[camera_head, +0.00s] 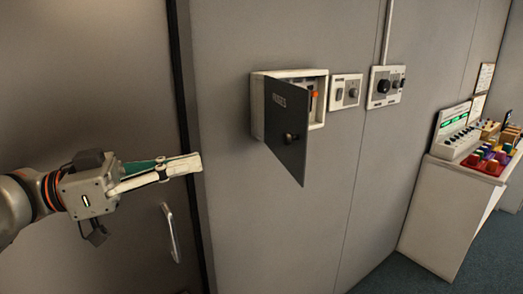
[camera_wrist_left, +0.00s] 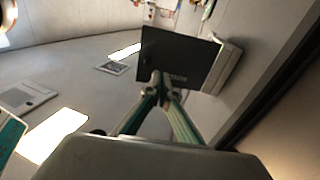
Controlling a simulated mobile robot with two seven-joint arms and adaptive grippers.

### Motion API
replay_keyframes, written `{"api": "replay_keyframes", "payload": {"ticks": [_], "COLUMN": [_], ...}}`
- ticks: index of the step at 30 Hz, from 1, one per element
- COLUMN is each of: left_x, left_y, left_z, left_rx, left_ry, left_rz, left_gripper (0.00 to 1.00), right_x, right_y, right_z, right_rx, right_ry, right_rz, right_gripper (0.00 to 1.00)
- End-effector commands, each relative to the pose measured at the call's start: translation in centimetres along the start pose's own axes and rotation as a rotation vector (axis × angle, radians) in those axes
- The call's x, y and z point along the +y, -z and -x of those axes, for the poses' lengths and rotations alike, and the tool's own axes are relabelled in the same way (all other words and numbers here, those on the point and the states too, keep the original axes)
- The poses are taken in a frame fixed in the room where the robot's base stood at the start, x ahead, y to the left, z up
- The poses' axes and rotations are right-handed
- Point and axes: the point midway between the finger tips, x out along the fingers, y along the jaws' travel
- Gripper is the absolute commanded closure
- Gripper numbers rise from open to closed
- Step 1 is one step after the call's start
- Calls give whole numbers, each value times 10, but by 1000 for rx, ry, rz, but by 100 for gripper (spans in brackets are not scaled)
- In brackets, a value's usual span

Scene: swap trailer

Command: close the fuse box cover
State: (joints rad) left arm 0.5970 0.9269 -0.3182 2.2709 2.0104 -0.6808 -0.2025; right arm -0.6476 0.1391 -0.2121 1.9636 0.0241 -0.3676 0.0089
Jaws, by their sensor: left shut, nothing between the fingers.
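The fuse box (camera_head: 258,105) is a white box on the grey wall, in the middle of the head view. Its dark grey cover (camera_head: 287,120), marked FUSES and with a small dark knob (camera_head: 290,137), stands swung open, hiding part of the inside. An orange part shows inside the box. My left gripper (camera_head: 198,162) is shut and empty, left of the cover and apart from it in the head view. In the left wrist view the gripper's fingertips (camera_wrist_left: 161,78) point toward the dark cover (camera_wrist_left: 180,52), with the white box (camera_wrist_left: 226,65) behind it. My right gripper is not in view.
Right of the fuse box are a small switch panel (camera_head: 346,91) and a larger knob panel (camera_head: 385,87). A door with a handle (camera_head: 171,230) is at left. A white cabinet (camera_head: 445,205) carrying devices stands at right. The wall below the box is clear.

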Motion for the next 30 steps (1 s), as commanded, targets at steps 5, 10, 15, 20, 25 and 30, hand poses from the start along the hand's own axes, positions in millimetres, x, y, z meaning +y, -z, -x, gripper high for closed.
{"api": "replay_keyframes", "payload": {"ticks": [5,10,15,20,25,30], "left_x": [19,21,22,24,26,26], "left_y": [19,23,25,24,24,22], "left_z": [3,-9,-37,-68,-98,-120], "left_rx": [-4,-2,0,0,0,-1], "left_ry": [-52,-57,-57,-58,-57,-54], "left_rz": [-8,-7,-6,-5,-3,-4], "left_gripper": [100,100,100,100,100,100], "right_x": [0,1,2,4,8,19], "right_y": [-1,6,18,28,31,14], "right_z": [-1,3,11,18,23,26], "right_rx": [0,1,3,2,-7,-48], "right_ry": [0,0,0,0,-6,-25], "right_rz": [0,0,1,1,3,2], "right_gripper": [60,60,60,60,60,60]}}
